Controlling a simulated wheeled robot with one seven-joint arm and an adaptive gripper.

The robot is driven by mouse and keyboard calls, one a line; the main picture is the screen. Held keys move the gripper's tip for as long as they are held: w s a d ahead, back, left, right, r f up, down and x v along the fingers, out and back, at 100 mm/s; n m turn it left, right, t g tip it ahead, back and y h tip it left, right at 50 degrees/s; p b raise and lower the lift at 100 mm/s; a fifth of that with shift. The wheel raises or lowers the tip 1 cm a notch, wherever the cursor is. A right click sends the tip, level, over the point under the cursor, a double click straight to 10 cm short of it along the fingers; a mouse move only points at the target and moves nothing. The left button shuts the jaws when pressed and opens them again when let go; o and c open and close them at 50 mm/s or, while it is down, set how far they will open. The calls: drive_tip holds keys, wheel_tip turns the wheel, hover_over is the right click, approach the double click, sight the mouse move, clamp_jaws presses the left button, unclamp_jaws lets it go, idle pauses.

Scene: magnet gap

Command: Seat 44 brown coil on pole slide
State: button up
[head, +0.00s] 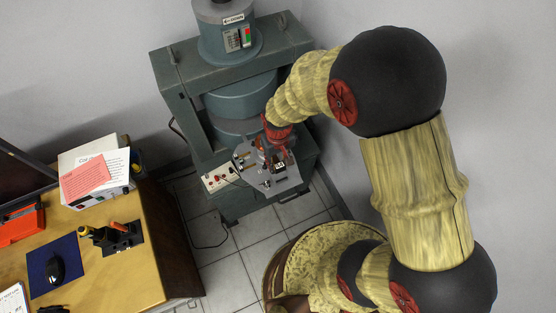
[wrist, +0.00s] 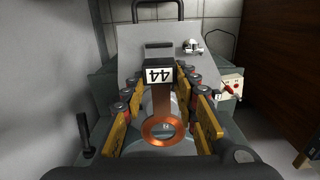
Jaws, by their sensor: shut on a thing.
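The brown coil (wrist: 163,130) is a copper ring on a flat brown stem, with a black block (wrist: 158,64) at the stem's far end. A white label on the block shows 44 upside down. My gripper (wrist: 158,78) is shut on the block, with a yellow finger on each side. In the head view my gripper (head: 275,150) is over the grey plate (head: 266,184) at the front of the magnet. The plate (wrist: 130,68) lies beyond the block in the wrist view. I cannot make out the pole slide, or whether the coil touches anything below.
The blue-grey magnet (head: 240,100) stands in a frame against the wall. A control panel (head: 219,178) with red knobs is left of the plate. A silver fitting (wrist: 192,47) sits on the plate. A wooden desk (head: 130,270) stands at left; tiled floor (head: 250,233) lies between.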

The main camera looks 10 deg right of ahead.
drive_tip(key=shift+f+b, duration=1.45)
drive_tip(key=shift+f, duration=1.15)
drive_tip(key=o, duration=1.2)
drive_tip(key=shift+f, duration=0.1)
drive_tip(key=shift+o, duration=0.2)
wheel_tip(320, 180, up, 12)
drive_tip(key=shift+r, duration=0.1)
